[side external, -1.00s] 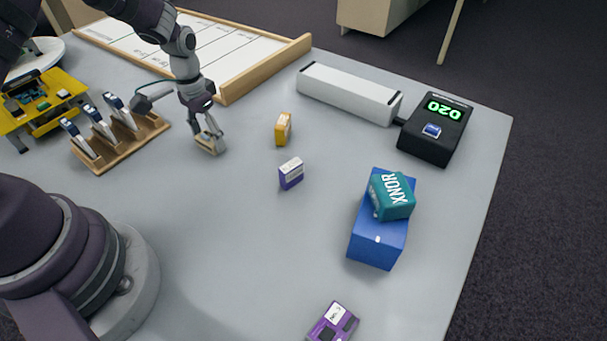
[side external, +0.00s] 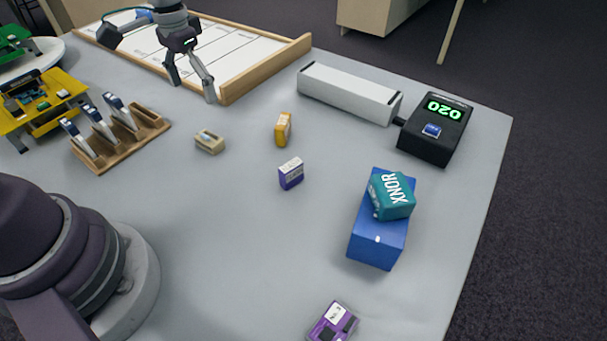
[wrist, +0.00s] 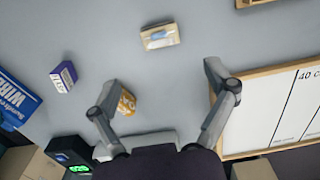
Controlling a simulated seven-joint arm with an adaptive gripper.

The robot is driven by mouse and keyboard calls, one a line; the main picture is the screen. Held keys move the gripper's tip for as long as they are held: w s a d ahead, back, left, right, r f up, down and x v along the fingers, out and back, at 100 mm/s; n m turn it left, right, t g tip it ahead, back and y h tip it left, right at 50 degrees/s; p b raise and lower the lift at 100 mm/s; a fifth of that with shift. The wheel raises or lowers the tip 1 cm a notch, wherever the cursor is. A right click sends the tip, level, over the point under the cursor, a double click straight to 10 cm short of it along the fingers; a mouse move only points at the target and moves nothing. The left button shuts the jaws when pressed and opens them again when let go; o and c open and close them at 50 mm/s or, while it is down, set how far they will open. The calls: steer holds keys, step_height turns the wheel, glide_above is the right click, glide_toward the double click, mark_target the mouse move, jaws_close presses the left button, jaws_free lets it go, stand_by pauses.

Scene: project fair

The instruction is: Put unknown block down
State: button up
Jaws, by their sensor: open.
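The beige block (side external: 209,143), which I take to be the unknown block, lies on the grey table to the right of the wooden rack. It also shows near the top of the wrist view (wrist: 160,37), with a bluish mark on its top. My gripper (side external: 192,88) is open and empty, raised beyond the block near the whiteboard's frame. In the wrist view, my spread fingers (wrist: 162,74) have nothing gripped between them, and the block is clear of them.
A yellow block (side external: 283,129) and a purple block (side external: 291,174) stand to the right. A teal XNOR block (side external: 391,196) rests on a blue box (side external: 372,244). A wooden rack (side external: 120,142) holds several upright pieces. The framed whiteboard (side external: 225,45) lies behind. The front middle table is clear.

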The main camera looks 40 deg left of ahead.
steer(key=s+d+r+t, duration=0.5)
steer(key=s+d+r, duration=0.3)
steer(key=s+r, duration=0.2)
steer(key=shift+s+t, duration=0.3)
steer(key=shift+s, duration=0.7)
